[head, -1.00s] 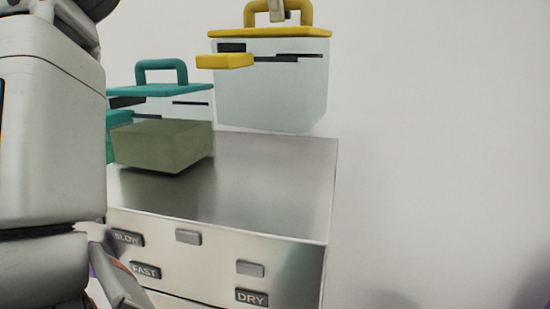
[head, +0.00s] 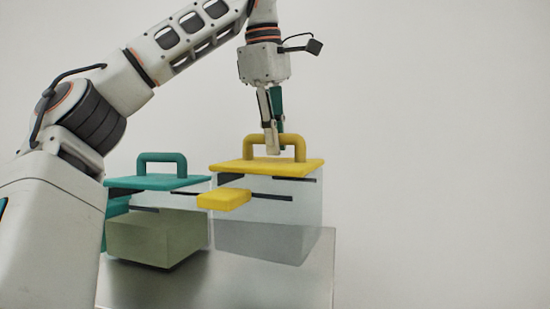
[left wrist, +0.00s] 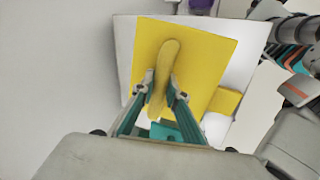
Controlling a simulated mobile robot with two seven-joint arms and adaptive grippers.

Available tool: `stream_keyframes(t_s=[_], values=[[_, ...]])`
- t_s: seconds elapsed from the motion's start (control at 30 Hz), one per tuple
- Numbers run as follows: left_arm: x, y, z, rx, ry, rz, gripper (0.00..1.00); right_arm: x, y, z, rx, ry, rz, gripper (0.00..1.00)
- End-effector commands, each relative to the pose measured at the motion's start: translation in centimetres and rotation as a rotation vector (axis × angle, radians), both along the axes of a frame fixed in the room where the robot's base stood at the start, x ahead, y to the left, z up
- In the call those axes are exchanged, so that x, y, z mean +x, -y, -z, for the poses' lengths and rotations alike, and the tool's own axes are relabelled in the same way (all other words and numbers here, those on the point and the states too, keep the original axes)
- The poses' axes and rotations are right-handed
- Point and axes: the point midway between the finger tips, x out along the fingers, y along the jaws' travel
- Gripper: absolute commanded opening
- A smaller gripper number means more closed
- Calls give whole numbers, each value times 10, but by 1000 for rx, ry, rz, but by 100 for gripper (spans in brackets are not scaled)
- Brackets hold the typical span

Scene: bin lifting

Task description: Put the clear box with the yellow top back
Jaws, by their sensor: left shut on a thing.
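The clear box with the yellow top (head: 304,210) is over the right part of the metal surface, beside the teal-topped box. It looks upright, and its base appears at or close to the surface; I cannot tell whether it touches. My left gripper (head: 271,151) comes from above and is shut on the yellow handle (head: 299,148). In the left wrist view, its fingers (left wrist: 164,88) sit on either side of the handle, above the yellow lid (left wrist: 205,62). A yellow tab juts from the box's front. My right gripper is not in view.
The clear box with the teal top (head: 158,183) stands close on the left, with an olive block (head: 158,238) at its front. The metal surface (head: 215,285) is bare in front. A plain wall lies behind, and the right side is open.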

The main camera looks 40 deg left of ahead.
Motion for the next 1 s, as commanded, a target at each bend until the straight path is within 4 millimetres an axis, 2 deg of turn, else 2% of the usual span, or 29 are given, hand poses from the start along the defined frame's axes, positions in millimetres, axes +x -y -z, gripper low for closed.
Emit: stream_keyframes(t_s=[0.23,0.53,0.57,0.6,0.63,1.0], values=[[0,-1,29,-1,0,1,0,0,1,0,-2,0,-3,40],[-1,0,36,-1,-2,0,0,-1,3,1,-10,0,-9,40],[0,0,37,0,-4,0,16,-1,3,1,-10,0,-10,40],[0,0,37,0,-4,0,27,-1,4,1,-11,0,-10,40],[0,0,37,0,-4,0,30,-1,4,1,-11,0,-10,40],[0,0,36,-1,0,-1,30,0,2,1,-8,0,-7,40]])
